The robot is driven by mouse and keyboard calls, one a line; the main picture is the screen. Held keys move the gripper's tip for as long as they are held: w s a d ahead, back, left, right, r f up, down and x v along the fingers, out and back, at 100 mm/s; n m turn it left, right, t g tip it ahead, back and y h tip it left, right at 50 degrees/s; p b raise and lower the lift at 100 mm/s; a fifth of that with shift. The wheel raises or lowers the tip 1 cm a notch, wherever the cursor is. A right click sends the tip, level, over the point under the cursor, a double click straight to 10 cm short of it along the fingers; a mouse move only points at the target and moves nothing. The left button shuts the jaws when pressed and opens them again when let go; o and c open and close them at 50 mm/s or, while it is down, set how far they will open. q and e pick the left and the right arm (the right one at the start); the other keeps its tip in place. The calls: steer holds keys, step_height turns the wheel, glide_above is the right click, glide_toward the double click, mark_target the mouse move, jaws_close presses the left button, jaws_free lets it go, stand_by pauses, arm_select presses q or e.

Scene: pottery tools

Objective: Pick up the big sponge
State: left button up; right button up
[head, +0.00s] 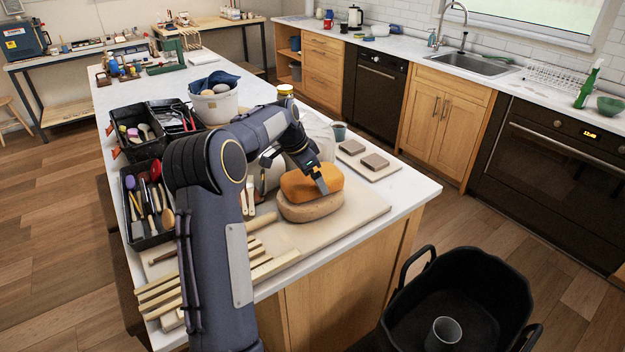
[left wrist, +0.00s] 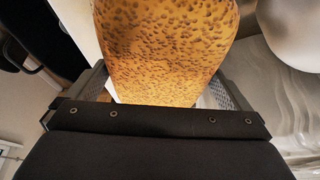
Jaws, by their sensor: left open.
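The big sponge (head: 312,183) is orange-yellow and rounded. It lies on top of a light brown rounded block (head: 311,207) on the pale board. My left gripper (head: 318,178) is down at the sponge, with one finger seen against its near right side in the head view. In the left wrist view the pitted orange sponge (left wrist: 165,45) lies between the two open fingers of my left gripper (left wrist: 160,88). Whether the fingers touch it is hard to tell. My right gripper is not in view.
The pale board (head: 372,207) lies near the white table's right edge. Black trays of tools (head: 128,178) and a white bucket (head: 214,105) stand to the left. Wooden sticks (head: 160,296) lie in front. A black tub (head: 405,330) is on the floor.

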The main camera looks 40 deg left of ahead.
arm_select(q)
steer(key=shift+w+f, duration=0.15)
steer(key=shift+f, duration=0.3)
steer(key=c, duration=0.8)
steer(key=shift+r, duration=0.15)
